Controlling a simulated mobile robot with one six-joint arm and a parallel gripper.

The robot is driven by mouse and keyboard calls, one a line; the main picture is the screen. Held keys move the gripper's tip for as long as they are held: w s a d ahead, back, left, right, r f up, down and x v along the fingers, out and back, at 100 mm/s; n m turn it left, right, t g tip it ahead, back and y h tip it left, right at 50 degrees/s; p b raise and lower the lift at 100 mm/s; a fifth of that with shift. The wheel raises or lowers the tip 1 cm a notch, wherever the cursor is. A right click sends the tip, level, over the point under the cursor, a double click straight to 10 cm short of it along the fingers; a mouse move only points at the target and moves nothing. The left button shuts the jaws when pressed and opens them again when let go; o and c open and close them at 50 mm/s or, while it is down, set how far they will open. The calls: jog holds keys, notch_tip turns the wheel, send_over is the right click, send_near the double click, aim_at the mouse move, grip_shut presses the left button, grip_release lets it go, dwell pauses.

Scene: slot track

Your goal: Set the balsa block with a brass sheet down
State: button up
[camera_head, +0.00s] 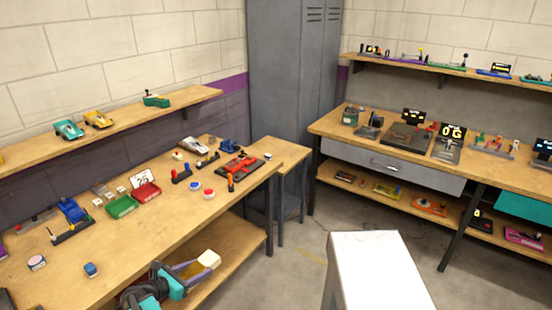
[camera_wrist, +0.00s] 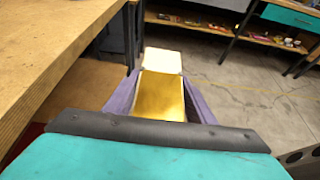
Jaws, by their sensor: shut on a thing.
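My gripper (camera_head: 200,264) is at the bottom of the head view, in front of the left workbench's lower shelf as seen there. In the wrist view its two purple-grey fingers (camera_wrist: 158,98) are shut on the balsa block. The block's brass sheet (camera_wrist: 161,96) shows as a golden face between the fingers. The block's pale cream end (camera_wrist: 163,60) sticks out past the fingertips. The same pale end shows in the head view (camera_head: 209,259). The block is held in the air, apart from any surface that I can make out. Its underside is hidden.
The left workbench (camera_head: 130,247) holds toy cars, coloured trays, buttons and a card marked 25. A white-topped stand (camera_head: 375,270) is at the front right. A right workbench (camera_head: 340,130) carries displays and small devices. Grey floor lies between the benches.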

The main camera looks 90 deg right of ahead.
jog(key=shift+f+b, duration=1.95)
jog(key=shift+f, duration=0.55)
jog(key=shift+s, duration=0.15)
